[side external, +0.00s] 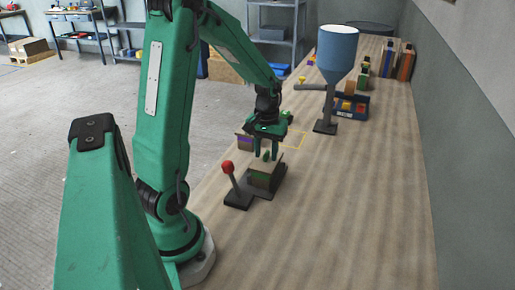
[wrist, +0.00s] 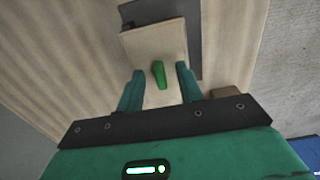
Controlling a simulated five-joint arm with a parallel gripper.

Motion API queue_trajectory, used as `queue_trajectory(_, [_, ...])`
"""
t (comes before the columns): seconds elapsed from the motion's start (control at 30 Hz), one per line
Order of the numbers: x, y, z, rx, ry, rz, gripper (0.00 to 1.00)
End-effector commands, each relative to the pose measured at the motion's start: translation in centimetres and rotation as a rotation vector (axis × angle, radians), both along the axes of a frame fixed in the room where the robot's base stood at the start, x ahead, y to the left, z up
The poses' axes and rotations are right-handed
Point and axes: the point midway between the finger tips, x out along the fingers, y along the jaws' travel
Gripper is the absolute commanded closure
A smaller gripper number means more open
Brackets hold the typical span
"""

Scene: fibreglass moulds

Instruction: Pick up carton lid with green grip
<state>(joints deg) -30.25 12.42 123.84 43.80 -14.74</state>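In the wrist view the lid (wrist: 152,44) fills the centre, with the green grip (wrist: 159,74) between my fingers. My gripper (wrist: 158,82) is open, with a gap on each side of the grip. In the side external view my gripper (side external: 267,150) points down just above the lid. Contact between fingertips and lid cannot be told.
A red-knobbed lever (side external: 228,168) stands close to the left of the carton. A blue funnel (side external: 337,50) on a stand rises behind, beside a blue bin (side external: 350,106). The bench's right side is clear.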

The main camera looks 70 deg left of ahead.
Motion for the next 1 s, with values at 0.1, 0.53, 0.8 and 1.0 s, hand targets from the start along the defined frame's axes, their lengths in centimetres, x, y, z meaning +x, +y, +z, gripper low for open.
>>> queue_trajectory(0.1, [0.01, 0.01, -0.57, 0.001, -0.001, 0.0, 0.64])
queue_trajectory(0.53, [0.01, 0.0, -0.59, 0.001, -0.001, 0.0, 0.64])
queue_trajectory(0.8, [0.01, 0.0, -0.58, 0.001, -0.001, 0.0, 1.0])
queue_trajectory(1.0, [0.01, 0.0, -0.58, 0.001, -0.001, 0.0, 1.0])
